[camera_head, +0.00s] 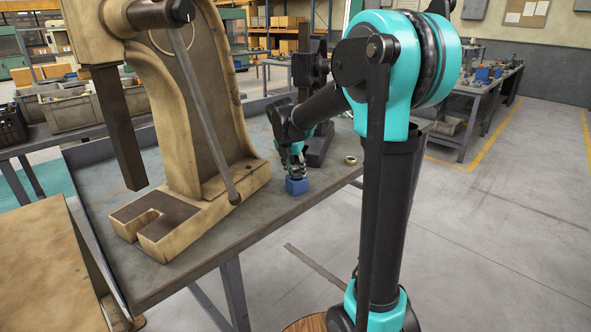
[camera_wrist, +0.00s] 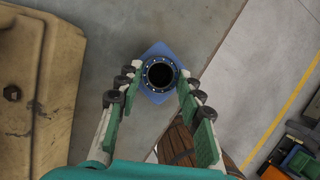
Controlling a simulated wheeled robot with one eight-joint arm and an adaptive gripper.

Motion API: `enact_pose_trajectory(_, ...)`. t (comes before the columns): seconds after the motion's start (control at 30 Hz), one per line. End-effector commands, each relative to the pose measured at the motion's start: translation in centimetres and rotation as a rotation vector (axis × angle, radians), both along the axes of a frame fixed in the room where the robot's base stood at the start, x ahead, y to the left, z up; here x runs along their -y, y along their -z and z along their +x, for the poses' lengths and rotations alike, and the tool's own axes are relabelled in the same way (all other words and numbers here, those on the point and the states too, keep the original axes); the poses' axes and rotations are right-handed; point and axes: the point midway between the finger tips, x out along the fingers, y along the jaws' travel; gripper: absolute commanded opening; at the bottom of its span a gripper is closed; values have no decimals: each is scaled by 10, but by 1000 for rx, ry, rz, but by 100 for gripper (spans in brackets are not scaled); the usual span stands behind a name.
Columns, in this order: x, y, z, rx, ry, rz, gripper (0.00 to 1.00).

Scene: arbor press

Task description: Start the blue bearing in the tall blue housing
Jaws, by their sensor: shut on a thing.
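The blue housing (camera_head: 296,186) stands upright on the grey bench near its front edge. In the wrist view it is a blue square block (camera_wrist: 154,49) seen from above. The blue bearing (camera_wrist: 160,59), a ring with pale balls around a dark hole, shows over the housing, roughly centred on it. My gripper (camera_head: 293,168) points down just above the housing. In the wrist view its fingers (camera_wrist: 158,76) close on the bearing from left and right. I cannot tell whether the bearing touches or sits in the bore. The housing's height is hard to judge.
A large tan arbor press (camera_head: 185,200) with a dark ram (camera_head: 120,130) stands left of the housing. A small brass ring (camera_head: 350,160) lies to the right on the bench. A dark upright device (camera_head: 318,145) stands behind my gripper. The bench's front edge (camera_head: 250,234) is close.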

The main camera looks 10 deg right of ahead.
Motion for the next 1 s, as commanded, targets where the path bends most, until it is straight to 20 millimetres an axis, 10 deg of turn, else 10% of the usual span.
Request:
enact_pose_trajectory(0.73,0,7,0,0,0,0,5)
enact_pose_trajectory(0.77,0,7,0,0,0,0,38)
enact_pose_trajectory(1.0,0,7,0,0,0,0,61)
